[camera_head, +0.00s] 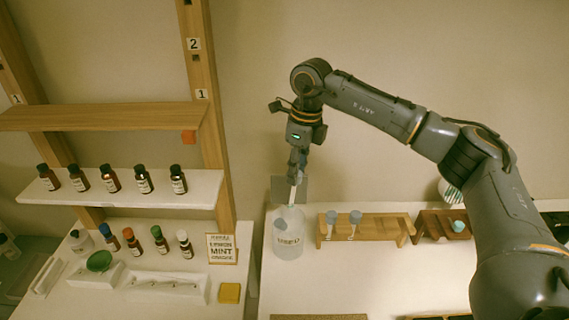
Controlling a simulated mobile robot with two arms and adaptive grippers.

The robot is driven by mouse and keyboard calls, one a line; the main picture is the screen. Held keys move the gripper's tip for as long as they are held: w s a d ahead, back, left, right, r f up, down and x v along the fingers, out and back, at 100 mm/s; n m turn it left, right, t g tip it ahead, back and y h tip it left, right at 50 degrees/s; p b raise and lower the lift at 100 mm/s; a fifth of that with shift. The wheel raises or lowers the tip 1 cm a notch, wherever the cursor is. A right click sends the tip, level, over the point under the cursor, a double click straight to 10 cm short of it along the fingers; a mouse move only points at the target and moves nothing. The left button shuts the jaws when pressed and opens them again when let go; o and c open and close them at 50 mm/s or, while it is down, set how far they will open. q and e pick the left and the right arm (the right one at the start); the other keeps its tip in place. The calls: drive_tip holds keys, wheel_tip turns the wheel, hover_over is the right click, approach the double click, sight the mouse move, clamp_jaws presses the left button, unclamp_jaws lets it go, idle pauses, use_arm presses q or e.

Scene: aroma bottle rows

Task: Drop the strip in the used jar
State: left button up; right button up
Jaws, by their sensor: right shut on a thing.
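The used jar (289,243) is a clear, whitish jar with a label, standing on the right-hand white table. My right gripper (297,176) points down directly above the jar's mouth. It is shut on a thin white strip (293,195), which hangs down at the jar's opening. I cannot tell whether the strip's lower end is inside the jar. My left gripper is not in view.
A wooden rack (372,230) with blue-capped tubes stands right of the jar, with a darker rack (440,225) beyond it. Left, brown bottles line a white shelf (140,190), with a sign (222,249) below.

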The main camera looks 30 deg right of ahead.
drive_tip(key=shift+s+d+f+b, duration=0.15)
drive_tip(key=shift+d+f+b, duration=0.3)
drive_tip(key=shift+f, duration=0.2)
drive_tip(key=shift+d+f, duration=0.1)
drive_tip(key=shift+f, duration=0.2)
drive_tip(key=shift+f+b, duration=0.4)
use_arm(q)
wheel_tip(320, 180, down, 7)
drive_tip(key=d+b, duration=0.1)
drive_tip(key=b, duration=0.4)
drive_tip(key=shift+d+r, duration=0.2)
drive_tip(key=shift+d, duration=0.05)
use_arm(e)
drive_tip(key=f, duration=0.7)
drive_tip(key=shift+a+f, duration=0.2)
